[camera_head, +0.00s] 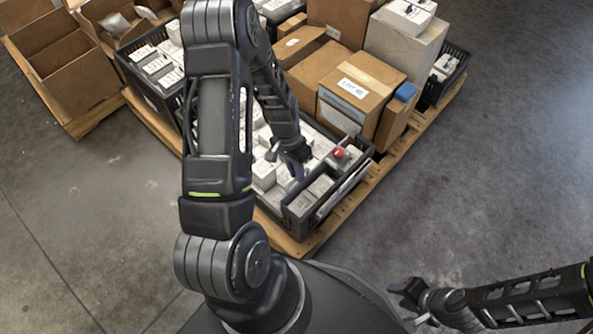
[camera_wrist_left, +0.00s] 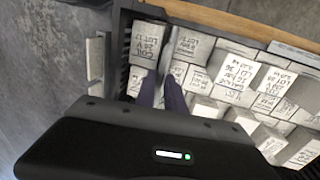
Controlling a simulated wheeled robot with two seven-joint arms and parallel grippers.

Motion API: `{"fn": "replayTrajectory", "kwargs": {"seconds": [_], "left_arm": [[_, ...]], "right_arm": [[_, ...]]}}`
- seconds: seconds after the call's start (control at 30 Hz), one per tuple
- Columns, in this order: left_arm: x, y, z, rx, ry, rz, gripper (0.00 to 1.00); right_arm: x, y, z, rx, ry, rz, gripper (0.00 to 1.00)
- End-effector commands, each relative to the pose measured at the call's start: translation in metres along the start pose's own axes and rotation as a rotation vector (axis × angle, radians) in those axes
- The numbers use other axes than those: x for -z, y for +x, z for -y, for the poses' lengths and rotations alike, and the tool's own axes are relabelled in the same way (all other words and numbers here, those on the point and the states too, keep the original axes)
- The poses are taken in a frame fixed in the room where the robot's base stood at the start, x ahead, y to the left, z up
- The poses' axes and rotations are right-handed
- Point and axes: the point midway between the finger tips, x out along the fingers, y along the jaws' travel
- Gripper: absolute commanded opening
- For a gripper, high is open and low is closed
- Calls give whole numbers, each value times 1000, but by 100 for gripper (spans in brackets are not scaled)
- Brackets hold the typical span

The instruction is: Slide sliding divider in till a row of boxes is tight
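Small white boxes with printed lettering (camera_wrist_left: 188,45) stand in rows in a dark crate (camera_head: 357,182) on the pallet. I cannot clearly make out the sliding divider; a dark slatted wall (camera_wrist_left: 124,50) stands left of the boxes in the left wrist view. My right gripper (camera_head: 404,301) is open and empty over the floor.
Brown cartons (camera_head: 358,92) stand behind the crate, with a red knob-like thing (camera_head: 338,152) near its right side. The floor at right (camera_head: 500,170) is clear.

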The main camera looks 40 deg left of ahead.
Motion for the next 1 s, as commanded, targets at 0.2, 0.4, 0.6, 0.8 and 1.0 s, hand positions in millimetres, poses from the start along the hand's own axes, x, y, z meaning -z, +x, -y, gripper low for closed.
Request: {"fn": "replayTrajectory", "kwargs": {"seconds": [0.2,0.4,0.6,0.8,1.0], "left_arm": [[0,0,0,0,0,0,0],[0,0,0,0,0,0,0],[0,0,0,0,0,0,0],[0,0,0,0,0,0,0],[0,0,0,0,0,0,0]], "right_arm": [[0,0,0,0,0,1,36],[0,0,0,0,0,1,36],[0,0,0,0,0,1,36],[0,0,0,0,0,1,36],[0,0,0,0,0,1,36]]}}
